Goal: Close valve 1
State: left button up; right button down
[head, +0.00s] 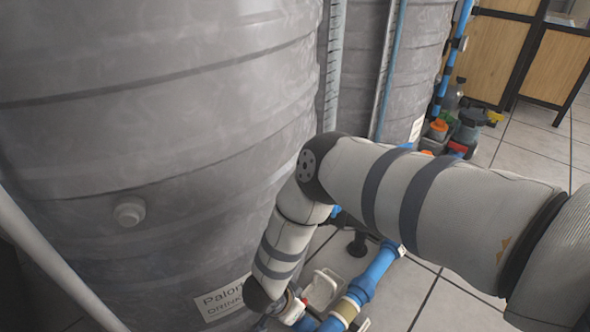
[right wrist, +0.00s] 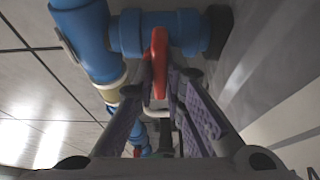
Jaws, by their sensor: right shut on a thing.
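A red valve handle (right wrist: 159,58) sits on a blue pipe fitting (right wrist: 182,32) in the right wrist view. My right gripper (right wrist: 166,88) has its purple-padded fingers on either side of the handle's lower part and is shut on it. In the head view my right arm reaches down beside the grey tank, and its end is low in the picture by the blue pipe (head: 378,272). A valve number is not readable in either view. My left gripper is not in view.
A large grey tank (head: 170,80) with a white label (head: 222,298) fills the left of the head view. More tanks and pipes stand behind it. A pale pipe (head: 50,262) crosses the lower left. Tiled floor (head: 450,305) is open at the right.

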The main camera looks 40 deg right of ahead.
jog(key=c, duration=1.7)
grip_release()
jog(key=shift+o, duration=0.2)
jog(key=v, duration=1.2)
